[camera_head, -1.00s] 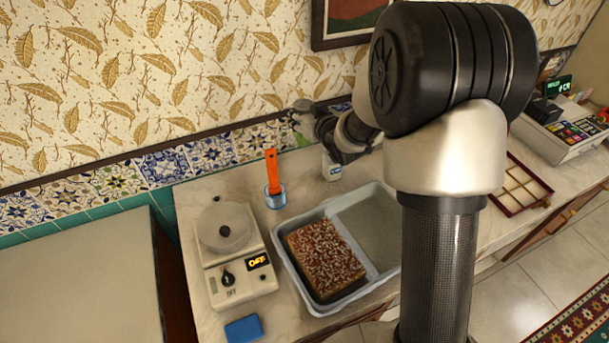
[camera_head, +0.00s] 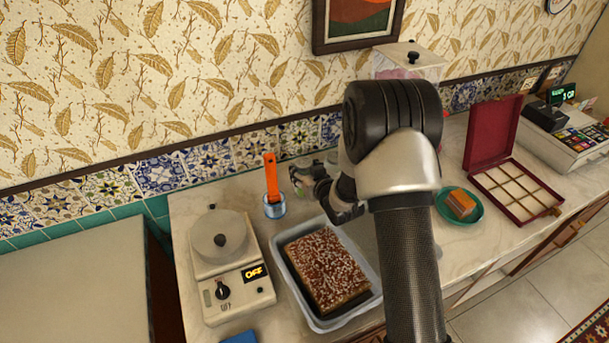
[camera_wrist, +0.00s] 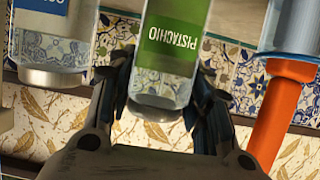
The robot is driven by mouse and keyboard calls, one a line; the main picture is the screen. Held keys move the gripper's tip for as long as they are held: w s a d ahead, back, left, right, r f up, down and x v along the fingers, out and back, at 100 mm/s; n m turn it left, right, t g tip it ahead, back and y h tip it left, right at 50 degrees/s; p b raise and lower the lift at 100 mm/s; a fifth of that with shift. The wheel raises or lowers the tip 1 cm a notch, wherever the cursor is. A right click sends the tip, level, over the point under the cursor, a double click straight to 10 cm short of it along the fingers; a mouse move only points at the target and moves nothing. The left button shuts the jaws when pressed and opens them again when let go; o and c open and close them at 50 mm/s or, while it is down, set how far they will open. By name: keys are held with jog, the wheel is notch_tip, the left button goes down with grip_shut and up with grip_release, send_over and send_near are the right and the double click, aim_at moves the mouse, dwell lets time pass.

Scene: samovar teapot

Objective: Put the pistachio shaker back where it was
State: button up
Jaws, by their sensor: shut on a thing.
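The pistachio shaker (camera_wrist: 172,45), with a green label and a pale cap, sits between the fingers of my gripper (camera_wrist: 162,80) in the wrist view. My gripper is shut on it. The wrist view appears upside down, with wallpaper at the bottom, so the shaker looks roughly upright. In the head view my gripper (camera_head: 318,183) is low over the back of the counter, right of the orange-handled tool; the shaker is hard to make out there. I cannot tell whether its base touches the counter.
A blue-labelled shaker (camera_wrist: 55,35) stands close beside the held one. A clear jar (camera_head: 274,207) with an orange-handled tool (camera_head: 271,175) is on the other side. A tray (camera_head: 318,325) with a topped cake (camera_head: 325,268) lies in front; a scale-like appliance (camera_head: 225,265) stands left.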

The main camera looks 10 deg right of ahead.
jog(key=shift+f, duration=0.45)
jog(key=shift+f, duration=0.15)
jog(key=o, duration=1.2)
